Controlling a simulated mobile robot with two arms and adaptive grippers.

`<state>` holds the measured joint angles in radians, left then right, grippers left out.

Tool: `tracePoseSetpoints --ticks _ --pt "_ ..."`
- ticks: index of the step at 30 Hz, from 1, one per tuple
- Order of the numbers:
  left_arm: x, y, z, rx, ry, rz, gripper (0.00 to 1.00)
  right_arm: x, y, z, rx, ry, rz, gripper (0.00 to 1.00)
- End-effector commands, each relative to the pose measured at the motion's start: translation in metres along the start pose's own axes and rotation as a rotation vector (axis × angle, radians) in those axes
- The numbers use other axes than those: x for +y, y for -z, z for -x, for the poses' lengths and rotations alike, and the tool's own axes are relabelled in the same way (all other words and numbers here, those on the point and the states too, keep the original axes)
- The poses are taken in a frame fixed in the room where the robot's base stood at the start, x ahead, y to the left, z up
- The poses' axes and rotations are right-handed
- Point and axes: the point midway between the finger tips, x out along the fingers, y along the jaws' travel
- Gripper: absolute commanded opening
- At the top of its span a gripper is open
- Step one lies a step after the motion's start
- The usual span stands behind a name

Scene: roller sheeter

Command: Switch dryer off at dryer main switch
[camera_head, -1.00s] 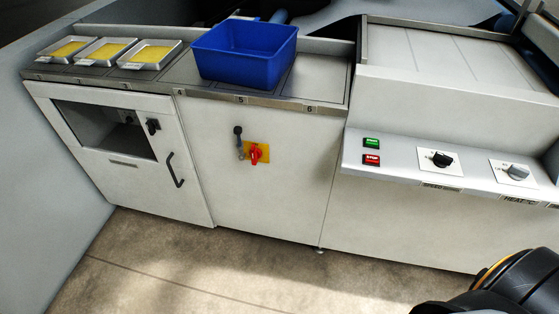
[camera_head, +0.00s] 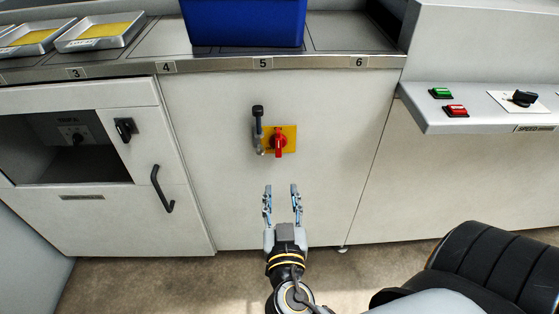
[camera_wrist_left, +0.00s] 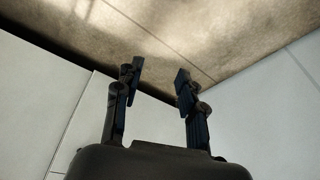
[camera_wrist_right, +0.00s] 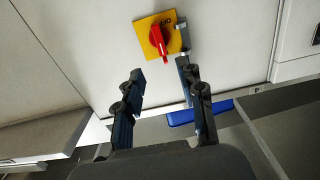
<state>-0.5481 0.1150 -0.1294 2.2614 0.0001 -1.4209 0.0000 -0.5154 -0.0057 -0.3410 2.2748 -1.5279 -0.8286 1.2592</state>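The main switch is a red rotary handle (camera_head: 279,143) on a yellow plate (camera_head: 291,132), on the white front panel below label 5. Its handle looks upright. My right gripper (camera_head: 282,190) is open and empty, below the switch in the head view. In the right wrist view the switch's red handle (camera_wrist_right: 158,41) appears beyond the open fingers (camera_wrist_right: 161,72), apart from them. My left gripper (camera_wrist_left: 159,70) is open and empty in the left wrist view, with bare floor and white panels behind it. The left gripper is not in the head view.
A grey lever with a black knob (camera_head: 258,112) stands just left of the switch. A blue bin (camera_head: 245,22) sits on the counter above. A cabinet with a black handle (camera_head: 160,190) is at left. Green (camera_head: 441,93) and red (camera_head: 455,111) buttons are on the right ledge.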

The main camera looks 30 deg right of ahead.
Motion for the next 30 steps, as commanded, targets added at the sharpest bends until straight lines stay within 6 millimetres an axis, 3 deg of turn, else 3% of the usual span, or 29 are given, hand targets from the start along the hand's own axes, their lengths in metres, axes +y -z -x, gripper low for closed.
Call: tracePoseSetpoints --ticks 5,15,21,30 --pt "0.0 -0.001 -0.007 -0.006 0.0 -0.001 0.4 0.003 0.009 -0.014 0.019 -0.009 -0.011 0.39" --pt "0.003 -0.014 -0.056 -0.032 -0.005 -0.005 0.4 0.003 0.011 -0.084 0.018 -0.007 -0.008 0.39" --pt "0.004 -0.021 -0.074 -0.04 -0.006 -0.007 0.4 0.003 0.009 -0.118 0.016 -0.006 -0.007 0.39" --pt "0.004 -0.025 -0.082 -0.042 -0.007 -0.007 0.4 0.003 0.007 -0.137 0.012 -0.006 -0.009 0.39"
